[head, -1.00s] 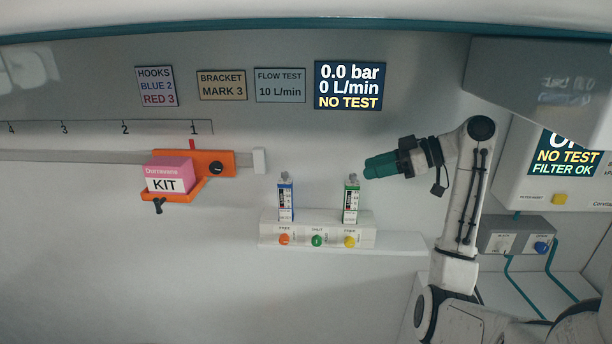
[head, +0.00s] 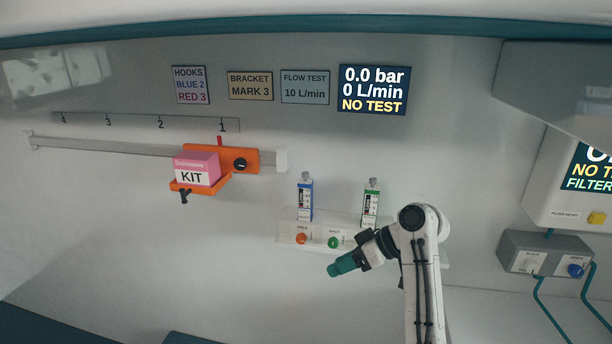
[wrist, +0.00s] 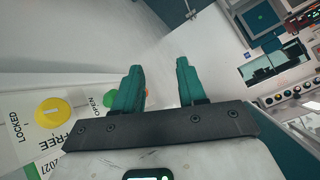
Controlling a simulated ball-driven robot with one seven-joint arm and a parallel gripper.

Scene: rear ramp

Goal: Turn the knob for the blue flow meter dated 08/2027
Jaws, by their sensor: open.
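The blue flow meter (head: 305,198) stands upright on the left of a white wall panel; the green flow meter (head: 371,203) stands on its right. Their dates are too small to read. Below them are an orange knob (head: 301,238) and a green knob (head: 333,242). The yellow knob (wrist: 53,111) shows in the wrist view beside "FREE" and "LOCKED", with a partial "2027"; my arm hides it in the head view. My gripper (head: 341,266) is just below and in front of the panel. In the wrist view its green fingers (wrist: 160,70) are apart and empty.
An orange bracket (head: 246,160) with a pink KIT box (head: 196,170) hangs on the rail at left. A grey valve box (head: 547,257) with hoses is at right. Wall signs and a display (head: 373,89) reading NO TEST are above. The wall below the bracket is clear.

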